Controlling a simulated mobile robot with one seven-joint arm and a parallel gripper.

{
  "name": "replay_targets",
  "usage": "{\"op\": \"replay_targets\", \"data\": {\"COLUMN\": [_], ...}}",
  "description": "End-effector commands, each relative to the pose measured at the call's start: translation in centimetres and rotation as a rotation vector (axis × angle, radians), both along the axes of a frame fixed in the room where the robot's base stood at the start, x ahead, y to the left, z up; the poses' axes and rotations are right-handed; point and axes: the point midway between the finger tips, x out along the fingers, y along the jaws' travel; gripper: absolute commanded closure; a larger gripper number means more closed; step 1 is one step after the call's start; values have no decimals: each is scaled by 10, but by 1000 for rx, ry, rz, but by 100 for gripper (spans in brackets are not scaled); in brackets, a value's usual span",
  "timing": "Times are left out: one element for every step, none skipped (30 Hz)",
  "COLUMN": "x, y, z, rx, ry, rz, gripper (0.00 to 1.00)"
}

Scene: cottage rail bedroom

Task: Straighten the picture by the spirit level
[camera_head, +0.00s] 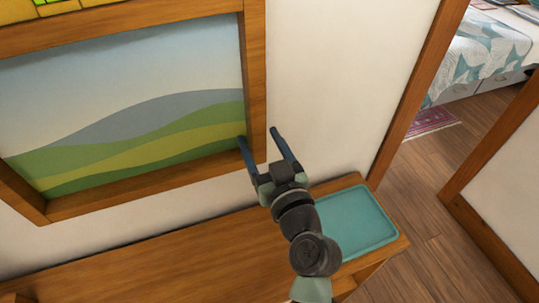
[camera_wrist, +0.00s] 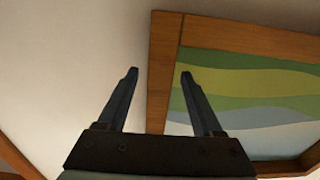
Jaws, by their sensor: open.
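The picture (camera_head: 150,125), a landscape of green hills in a wooden frame (camera_head: 253,70), hangs on the white wall. Its true tilt is hard to judge from this slanted view. A yellow strip with bright green parts (camera_head: 62,7), perhaps the spirit level, shows at the top edge, mostly cut off. My gripper (camera_head: 257,134) is open and empty at the frame's lower right. One finger overlaps the picture side and the other the wall side. In the wrist view, the frame's side bar (camera_wrist: 160,60) shows between the fingers (camera_wrist: 158,72). I cannot tell whether they touch it.
A wooden table (camera_head: 180,255) stands below the picture, with a teal tray (camera_head: 355,222) at its right end. To the right are a wood-trimmed doorway (camera_head: 415,85), a bed (camera_head: 475,50), a pink rug (camera_head: 432,118) and bare wooden floor (camera_head: 430,215).

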Motion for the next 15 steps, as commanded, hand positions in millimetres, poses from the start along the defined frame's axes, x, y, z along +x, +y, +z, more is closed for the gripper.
{"op": "replay_targets", "data": {"x": [-4, -6, -11, -15, -19, -26, -31, -37, -45, -51, -57, -65, -70, -76, -83], "y": [-2, -3, -5, -6, -7, -9, -11, -13, -15, -17, -19, -22, -24, -25, -28], "z": [-2, -2, -3, -4, -4, -5, -5, -5, -6, -6, -6, -6, -6, -5, -6], "rx": [0, 0, 0, -1, -2, -1, -1, -1, -2, -2, -1, 0, -1, -2, -1], "ry": [-1, -1, 0, 0, -1, 1, 0, 0, -1, 0, 1, 0, 0, -1, 1], "rz": [-2, -3, -3, -3, -4, -4, -4, -4, -4, -4, -4, -5, -4, -4, -4], "gripper": [32, 32, 32, 32, 32, 32, 32, 32, 32, 32, 32, 32, 32, 32, 32]}}
